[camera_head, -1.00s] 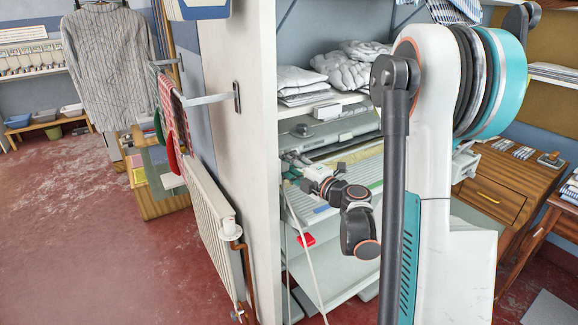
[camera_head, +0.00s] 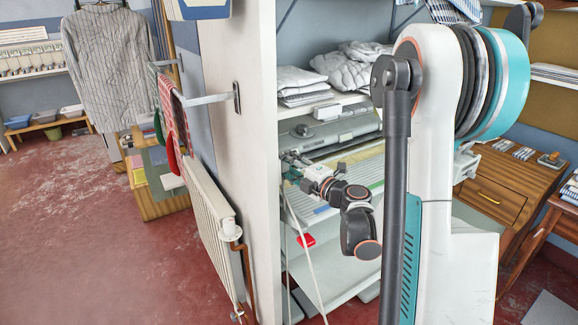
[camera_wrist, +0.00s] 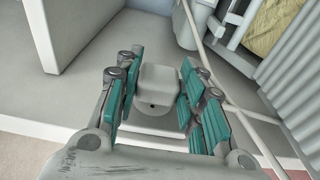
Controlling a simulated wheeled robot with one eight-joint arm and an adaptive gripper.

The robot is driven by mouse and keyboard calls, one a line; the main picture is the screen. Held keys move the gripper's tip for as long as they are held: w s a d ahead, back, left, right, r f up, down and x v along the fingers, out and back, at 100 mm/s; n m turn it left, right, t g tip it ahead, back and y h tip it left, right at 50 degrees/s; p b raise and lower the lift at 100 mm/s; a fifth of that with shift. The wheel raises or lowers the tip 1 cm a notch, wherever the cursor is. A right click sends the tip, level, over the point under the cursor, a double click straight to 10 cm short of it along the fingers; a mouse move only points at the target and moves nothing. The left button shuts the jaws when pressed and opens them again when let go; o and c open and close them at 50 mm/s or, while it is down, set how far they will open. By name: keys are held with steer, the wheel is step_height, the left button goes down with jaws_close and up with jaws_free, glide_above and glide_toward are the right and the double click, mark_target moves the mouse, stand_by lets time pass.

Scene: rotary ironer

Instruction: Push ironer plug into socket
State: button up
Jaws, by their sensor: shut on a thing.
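In the wrist view my gripper (camera_wrist: 160,62) has its teal-padded fingers on both sides of a pale grey, block-shaped plug (camera_wrist: 158,88) with a small dark hole in its near face. The plug sits between the fingers, over a light grey surface. In the head view my gripper (camera_head: 290,160) is at the left side of the open shelf unit, in front of the grey ironer (camera_head: 345,133). The plug cannot be made out there. I cannot make out the socket in either view, nor whether the plug touches it.
A tall cream side panel (camera_head: 250,130) stands just left of my gripper. A white cord (camera_head: 309,265) hangs below it, near a red item (camera_head: 306,240). Folded linen (camera_head: 300,84) lies on the shelf above. A radiator (camera_head: 212,225) is farther left; open red floor lies beyond.

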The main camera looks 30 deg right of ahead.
steer(key=shift+a, duration=0.6)
steer(key=o, duration=1.1)
steer(key=shift+o, duration=0.2)
steer(key=s+d, duration=0.2)
steer(key=s, duration=0.9)
steer(key=shift+s, duration=0.4)
